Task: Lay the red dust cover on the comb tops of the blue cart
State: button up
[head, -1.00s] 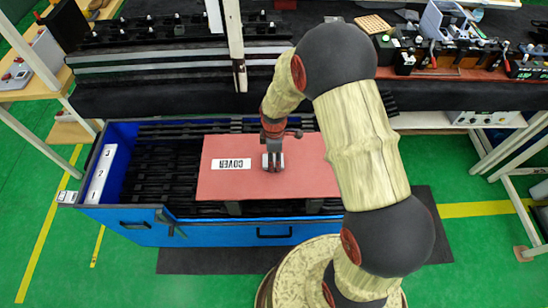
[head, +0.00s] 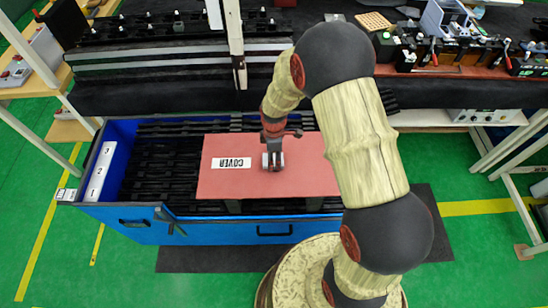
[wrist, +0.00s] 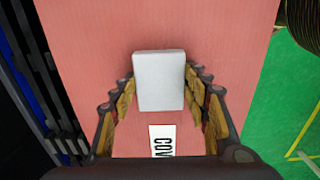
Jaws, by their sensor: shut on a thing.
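The red dust cover (head: 222,183) is a flat red panel with a white COVER label. It lies level over the middle and right of the blue cart (head: 190,232), and its right part is behind my arm. My gripper (head: 273,160) points down at the cover's middle. In the wrist view my gripper (wrist: 160,88) is shut on the cover's pale grey grip block (wrist: 160,70), with a finger on each side. Black comb tops (head: 160,165) show left of the cover and along its back edge. I cannot tell whether the cover touches the combs beneath it.
A white strip numbered 1 to 3 (head: 101,172) sits on the cart's left end. A dark bench (head: 180,95) with rails and an upright post (head: 234,45) stands behind the cart. A wooden shelf (head: 75,130) is at left, and a tool bench (head: 450,70) at back right.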

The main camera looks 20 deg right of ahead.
jog(key=shift+f, duration=0.1)
jog(key=o, duration=1.5)
notch_tip(320, 180, up, 12)
